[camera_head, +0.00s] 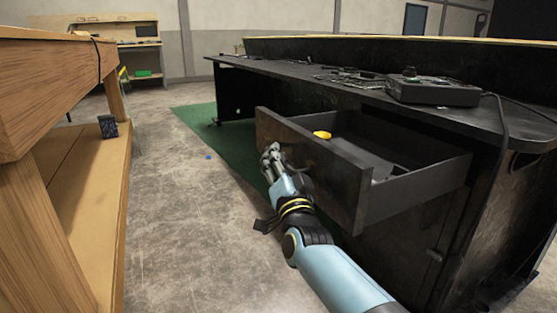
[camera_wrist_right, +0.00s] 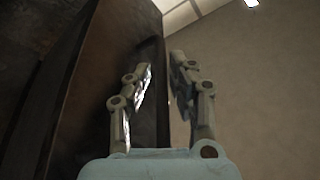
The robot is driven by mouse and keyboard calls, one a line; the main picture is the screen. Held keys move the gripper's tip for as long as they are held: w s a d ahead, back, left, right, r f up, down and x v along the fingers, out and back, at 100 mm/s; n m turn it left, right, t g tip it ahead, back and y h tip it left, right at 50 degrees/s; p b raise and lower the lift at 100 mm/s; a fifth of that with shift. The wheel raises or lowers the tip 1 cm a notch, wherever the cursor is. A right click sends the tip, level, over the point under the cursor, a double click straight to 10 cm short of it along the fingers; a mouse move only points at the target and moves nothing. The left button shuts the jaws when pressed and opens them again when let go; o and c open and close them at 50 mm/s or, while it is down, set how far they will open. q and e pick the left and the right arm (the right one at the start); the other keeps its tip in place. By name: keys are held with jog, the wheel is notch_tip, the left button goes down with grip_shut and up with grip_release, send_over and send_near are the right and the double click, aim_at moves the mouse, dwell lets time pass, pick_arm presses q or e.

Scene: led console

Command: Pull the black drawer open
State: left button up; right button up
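The black drawer (camera_head: 312,165) is pulled out from the black console desk (camera_head: 300,75) in the head view, its inside showing. A yellow object (camera_head: 322,134) lies in it near the front panel. A dark brown panel (camera_wrist_right: 85,90), seemingly the drawer front, fills the left side there and lies behind the left finger. Whether the fingers touch it, I cannot tell. My left gripper is out of view.
A wooden workbench (camera_head: 50,85) with a lower shelf stands close on the left. A control box (camera_head: 432,91) sits on the desk, with a cable running off. The concrete floor (camera_head: 190,235) between is mostly clear, and a green mat (camera_head: 205,118) lies farther back.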

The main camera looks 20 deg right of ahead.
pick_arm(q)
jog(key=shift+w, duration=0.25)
pick_arm(e)
jog(key=v, duration=1.2)
jog(key=shift+f, duration=0.15)
